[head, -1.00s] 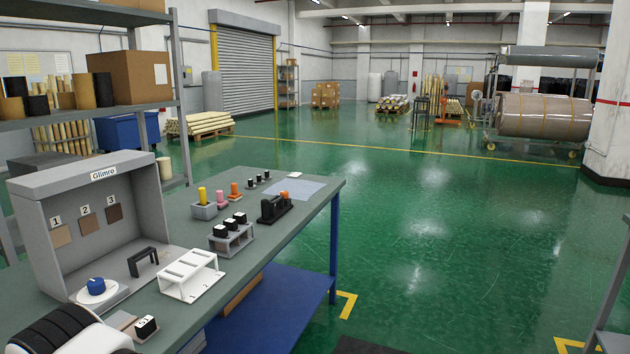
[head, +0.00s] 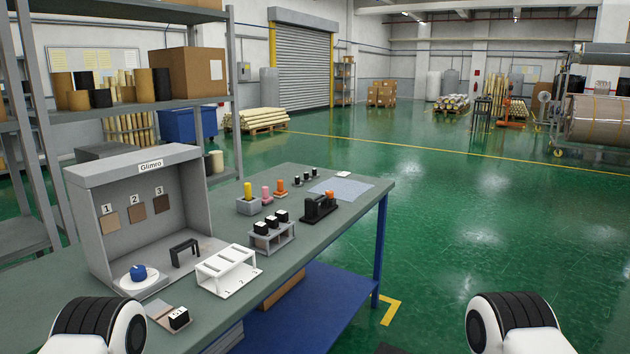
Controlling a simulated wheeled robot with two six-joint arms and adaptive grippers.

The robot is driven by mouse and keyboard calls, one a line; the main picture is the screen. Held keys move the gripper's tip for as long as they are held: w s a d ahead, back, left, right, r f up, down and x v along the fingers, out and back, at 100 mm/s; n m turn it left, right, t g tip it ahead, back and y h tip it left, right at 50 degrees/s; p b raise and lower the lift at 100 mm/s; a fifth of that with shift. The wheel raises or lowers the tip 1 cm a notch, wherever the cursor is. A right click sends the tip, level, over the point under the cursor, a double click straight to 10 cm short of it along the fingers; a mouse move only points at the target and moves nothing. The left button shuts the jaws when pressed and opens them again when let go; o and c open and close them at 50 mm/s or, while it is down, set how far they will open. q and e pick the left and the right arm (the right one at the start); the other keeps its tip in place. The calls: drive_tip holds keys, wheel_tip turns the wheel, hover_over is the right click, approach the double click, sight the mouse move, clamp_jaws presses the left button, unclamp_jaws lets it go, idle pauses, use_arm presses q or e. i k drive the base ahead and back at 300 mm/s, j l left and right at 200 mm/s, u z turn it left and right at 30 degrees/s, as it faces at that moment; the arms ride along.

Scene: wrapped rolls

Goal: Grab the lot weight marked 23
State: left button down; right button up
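Several small black blocks with white tops could be the lot weights, but no number on them is readable, so I cannot tell which is 23. Three black blocks (head: 272,222) stand in a grey rack (head: 272,240) mid-bench. One more black block (head: 179,318) sits alone near the front of the bench, on a small brown and grey base. Small black pieces (head: 306,177) with pale tops stand in a row farther back. Neither gripper is in view; only white and black parts of my two arms show at the bottom left and bottom right.
A shelf (head: 150,106) stands behind. Open green floor (head: 480,220) lies right.

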sight(306, 178)
drive_tip(key=i+l, duration=1)
drive_tip(key=i+j+u, duration=0.05)
drive_tip(key=i, duration=0.05)
